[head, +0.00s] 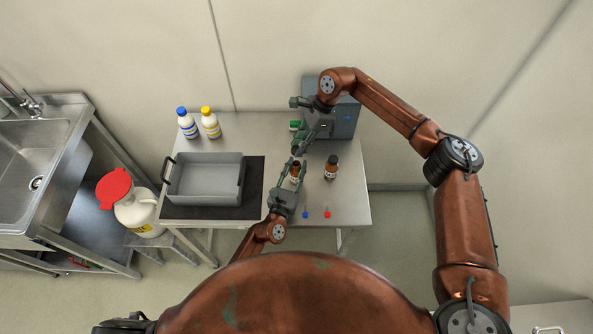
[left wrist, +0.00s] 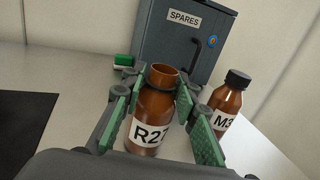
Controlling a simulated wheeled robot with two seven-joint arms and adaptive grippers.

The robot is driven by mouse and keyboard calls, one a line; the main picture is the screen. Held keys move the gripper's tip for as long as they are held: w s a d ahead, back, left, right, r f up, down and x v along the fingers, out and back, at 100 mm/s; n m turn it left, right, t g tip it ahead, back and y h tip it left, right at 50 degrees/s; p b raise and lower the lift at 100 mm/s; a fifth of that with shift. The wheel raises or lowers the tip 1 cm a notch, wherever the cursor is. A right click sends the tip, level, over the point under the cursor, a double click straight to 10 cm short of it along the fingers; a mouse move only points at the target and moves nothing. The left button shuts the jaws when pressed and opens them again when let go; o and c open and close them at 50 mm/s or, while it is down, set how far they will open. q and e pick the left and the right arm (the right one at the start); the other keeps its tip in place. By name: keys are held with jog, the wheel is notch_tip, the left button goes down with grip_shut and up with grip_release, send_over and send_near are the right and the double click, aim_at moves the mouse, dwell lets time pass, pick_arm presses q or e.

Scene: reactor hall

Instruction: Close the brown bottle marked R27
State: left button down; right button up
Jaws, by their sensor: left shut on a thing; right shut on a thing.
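The brown bottle marked R27 (left wrist: 154,120) stands upright with an uncovered mouth, clear in the left wrist view. In the head view this bottle (head: 295,171) is at the table's right part. My left gripper (left wrist: 165,115) is shut around its body, green pads on both sides; it also shows in the head view (head: 289,184). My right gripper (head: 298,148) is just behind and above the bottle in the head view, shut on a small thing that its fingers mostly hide. It appears to be the cap, but I cannot make it out clearly.
A capped brown bottle marked M3 (left wrist: 226,101) stands right of R27. The grey SPARES cabinet (left wrist: 185,38) is behind, with a green-topped item (left wrist: 122,61) beside it. A grey tray (head: 205,157) sits on a black mat (head: 255,180). Two white bottles (head: 199,125) stand at the back left.

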send_over(296, 163)
jog(key=d, duration=0.1)
jog(key=shift+f, duration=2.45)
jog(key=shift+w+f, duration=0.1)
jog(key=shift+f, duration=0.8)
jog(key=shift+f, duration=0.6)
